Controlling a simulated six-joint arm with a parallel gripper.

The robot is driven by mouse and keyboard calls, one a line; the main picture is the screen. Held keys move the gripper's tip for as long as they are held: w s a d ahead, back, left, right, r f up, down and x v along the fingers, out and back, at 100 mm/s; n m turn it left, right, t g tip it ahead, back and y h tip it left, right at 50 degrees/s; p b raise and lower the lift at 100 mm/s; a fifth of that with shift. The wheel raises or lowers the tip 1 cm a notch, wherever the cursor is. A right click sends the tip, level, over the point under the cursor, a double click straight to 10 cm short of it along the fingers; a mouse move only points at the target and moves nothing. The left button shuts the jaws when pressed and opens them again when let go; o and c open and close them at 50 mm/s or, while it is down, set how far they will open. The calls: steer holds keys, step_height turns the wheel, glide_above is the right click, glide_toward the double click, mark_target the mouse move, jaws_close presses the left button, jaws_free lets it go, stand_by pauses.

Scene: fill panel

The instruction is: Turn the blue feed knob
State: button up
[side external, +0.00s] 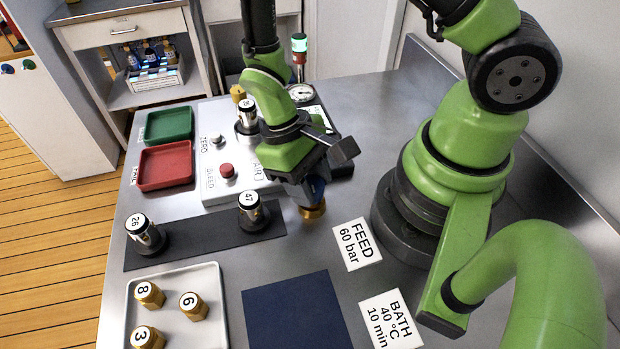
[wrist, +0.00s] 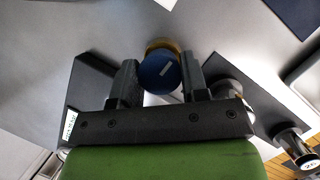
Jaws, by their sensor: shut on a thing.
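The blue feed knob (wrist: 157,77) sits between my two fingers in the wrist view, with a white line on its face and a brass ring (wrist: 163,46) behind it. My gripper (wrist: 161,72) is shut on the knob, one finger on each side. The gripper hides much of the knob there. A white card (side external: 357,244) reading "FEED 60 bar" lies to its right.
The fill panel (side external: 216,184) with zero and bleed buttons stands left of my gripper. Cylinders 26 (side external: 144,236) and 47 (side external: 252,212) stand on a dark strip. A tray (side external: 217,292) with brass caps and a blue mat (side external: 296,315) lie in front.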

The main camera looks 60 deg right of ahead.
steer(key=n+h, duration=0.1)
steer(key=n, duration=0.1)
steer(key=shift+n, duration=0.3)
steer(key=o, duration=0.9)
steer(key=shift+v, duration=5)
